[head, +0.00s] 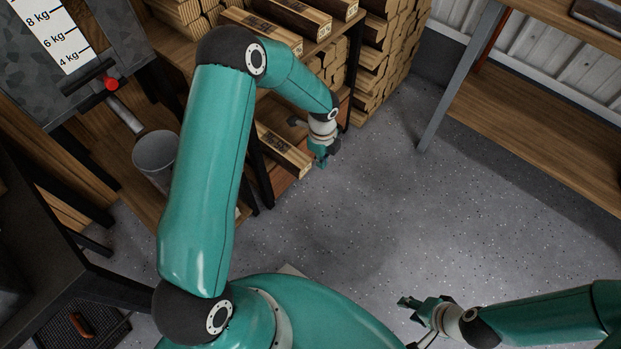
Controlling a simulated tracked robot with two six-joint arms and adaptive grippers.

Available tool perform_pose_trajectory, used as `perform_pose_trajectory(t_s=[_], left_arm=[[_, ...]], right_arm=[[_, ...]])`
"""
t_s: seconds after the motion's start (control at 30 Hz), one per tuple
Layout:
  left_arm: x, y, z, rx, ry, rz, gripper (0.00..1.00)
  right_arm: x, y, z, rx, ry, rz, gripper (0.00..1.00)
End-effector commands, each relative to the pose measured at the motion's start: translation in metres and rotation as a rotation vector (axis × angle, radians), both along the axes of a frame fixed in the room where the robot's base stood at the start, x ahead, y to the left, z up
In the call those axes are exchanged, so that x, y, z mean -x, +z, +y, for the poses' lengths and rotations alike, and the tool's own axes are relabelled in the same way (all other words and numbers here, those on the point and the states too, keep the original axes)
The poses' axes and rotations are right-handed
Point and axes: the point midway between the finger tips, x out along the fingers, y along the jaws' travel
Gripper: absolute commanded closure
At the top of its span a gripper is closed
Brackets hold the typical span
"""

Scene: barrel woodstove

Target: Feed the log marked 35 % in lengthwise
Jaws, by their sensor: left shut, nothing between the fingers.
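Several split logs with dark printed labels lie on a rack: one on the upper shelf (262,29), others beside it (292,15), and one lower down (284,151). The labels are too small to read, so I cannot tell which log is marked 35 %. My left gripper (322,160) is shut and empty, just right of the lower log's near end. Contact between them cannot be told. My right gripper (412,308) is low over the floor at the lower right, with no log at it; its finger opening is unclear. I cannot make out the stove's opening.
A grey hopper with a kg scale (62,35) and red-knobbed lever stands at upper left, above a metal bucket (155,155). Stacked firewood (385,60) is behind the rack. A wooden bench (540,120) is at right. The middle floor (370,215) is clear.

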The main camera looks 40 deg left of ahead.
Motion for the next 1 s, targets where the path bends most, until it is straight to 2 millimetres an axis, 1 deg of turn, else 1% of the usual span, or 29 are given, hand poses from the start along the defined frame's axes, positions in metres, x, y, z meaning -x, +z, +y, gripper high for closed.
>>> perform_pose_trajectory(t_s=[0.03,0.17,0.27,0.37,0.6,0.7,0.73,0.8,1.0], left_arm=[[-0.003,-0.005,0.005,-0.013,-0.022,-0.002,1.0],[-0.004,-0.011,0.009,-0.023,-0.045,0.002,1.0],[-0.003,-0.023,0.009,-0.023,-0.045,0.003,1.0],[-0.003,-0.042,0.009,-0.021,-0.042,0.004,1.0],[-0.003,-0.092,0.009,-0.021,-0.041,0.004,1.0],[-0.003,-0.107,0.011,-0.021,-0.038,0.001,1.0],[-0.005,-0.103,0.019,-0.023,-0.036,-0.002,1.0],[-0.005,-0.102,0.03,-0.023,-0.035,-0.002,1.0],[-0.006,-0.101,0.046,-0.022,-0.039,-0.001,1.0]], right_arm=[[0.0,-0.007,0.0,0.0,0.0,-0.001,0.6],[0.0,-0.009,0.0,0.0,0.0,-0.001,0.6],[0.0,-0.013,0.0,0.0,0.0,-0.001,0.6],[0.0,-0.019,0.0,0.0,0.0,-0.001,0.6],[0.0,-0.034,0.0,0.0,0.0,-0.001,0.6],[0.0,-0.039,0.0,0.0,0.0,0.0,0.6],[0.0,-0.038,0.0,0.0,0.0,0.0,0.6],[0.0,-0.039,0.0,0.0,0.0,0.0,0.6],[0.0,-0.041,0.0,0.0,0.0,0.0,0.6]])
